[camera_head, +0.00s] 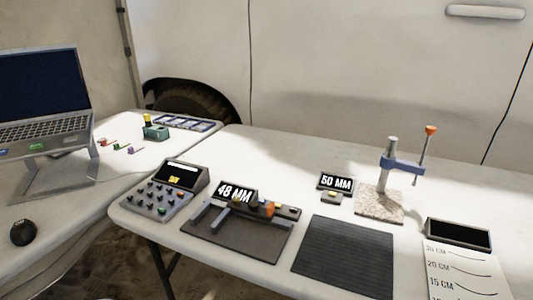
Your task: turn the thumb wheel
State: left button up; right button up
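No gripper and no arm shows in the head view. A measuring device (225,247) with a dark base plate lies near the middle of the table, with grey jaw bars across it. Its display (235,193) reads "48 MM".
A keypad box (156,203) stands left of the device. A dark ribbed mat (344,260) lies to its right. A stand (380,205) with a blue clamp and orange-topped lever is behind the mat. A scale sheet (465,275) is at right. A laptop (40,100) stands at left.

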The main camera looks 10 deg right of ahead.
aim_at(252, 205)
jog(key=i+j, duration=0.15)
jog(key=j, duration=0.15)
jog(key=i+j, duration=0.15)
jog(key=j, duration=0.2)
jog(key=i+j, duration=0.15)
jog(key=j, duration=0.15)
jog(key=i+j+z, duration=0.1)
jog(key=i+j, duration=0.1)
jog(key=j, duration=0.1)
